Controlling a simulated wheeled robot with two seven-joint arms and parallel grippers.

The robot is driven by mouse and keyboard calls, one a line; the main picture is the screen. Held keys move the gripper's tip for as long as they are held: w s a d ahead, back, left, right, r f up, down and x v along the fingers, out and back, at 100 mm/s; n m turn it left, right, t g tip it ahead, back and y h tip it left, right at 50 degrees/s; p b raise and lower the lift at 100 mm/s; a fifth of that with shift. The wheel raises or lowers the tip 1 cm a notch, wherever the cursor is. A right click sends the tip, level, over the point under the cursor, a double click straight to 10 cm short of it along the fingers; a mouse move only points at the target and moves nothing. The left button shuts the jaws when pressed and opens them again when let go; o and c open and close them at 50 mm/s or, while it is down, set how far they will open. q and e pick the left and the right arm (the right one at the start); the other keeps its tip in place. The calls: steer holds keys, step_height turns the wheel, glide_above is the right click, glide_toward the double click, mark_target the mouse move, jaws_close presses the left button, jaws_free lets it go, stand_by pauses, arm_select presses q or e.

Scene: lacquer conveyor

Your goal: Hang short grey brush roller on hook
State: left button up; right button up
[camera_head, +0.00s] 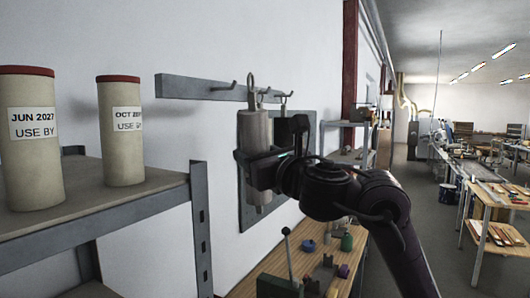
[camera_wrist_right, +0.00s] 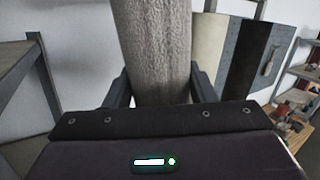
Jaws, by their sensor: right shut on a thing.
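The short grey brush roller (camera_head: 254,130) is upright in the head view, with a wire loop (camera_head: 251,82) at its top. My right gripper (camera_head: 262,157) is shut around the roller's middle. The roller's textured grey sleeve (camera_wrist_right: 157,45) fills the middle of the right wrist view between the two fingers (camera_wrist_right: 160,88). The loop overlaps the right part of the grey hook rail (camera_head: 195,88) on the wall. A bare hook (camera_head: 232,85) shows left of the loop. I cannot tell whether the loop touches a hook. My left gripper is not in view.
A shelf (camera_head: 110,195) at left holds a "JUN 2027" canister (camera_head: 30,165) and an "OCT" canister (camera_head: 121,155). A dark item hangs right of the roller, partly behind my arm. A wooden bench (camera_head: 270,262) with a lever tool (camera_head: 287,262) and small parts stands below.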

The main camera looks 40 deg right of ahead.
steer(key=shift+w+a, duration=0.3)
steer(key=shift+w, duration=0.3)
steer(key=shift+w+a, duration=0.3)
steer(key=shift+w, duration=0.3)
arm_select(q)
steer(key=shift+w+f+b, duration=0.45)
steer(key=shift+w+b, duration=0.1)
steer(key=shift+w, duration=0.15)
arm_select(e)
steer(key=shift+w+a+f, duration=0.2)
steer(key=shift+w+f, duration=0.05)
steer(key=shift+w, duration=0.25)
steer(key=shift+w+a+f, duration=0.2)
steer(key=shift+w+f, duration=0.05)
steer(key=shift+w, duration=0.3)
steer(key=shift+w+a+f, duration=0.2)
steer(key=shift+w+f, duration=0.05)
steer(key=shift+w, duration=0.25)
steer(key=o, duration=1.2)
steer(key=shift+o, duration=0.2)
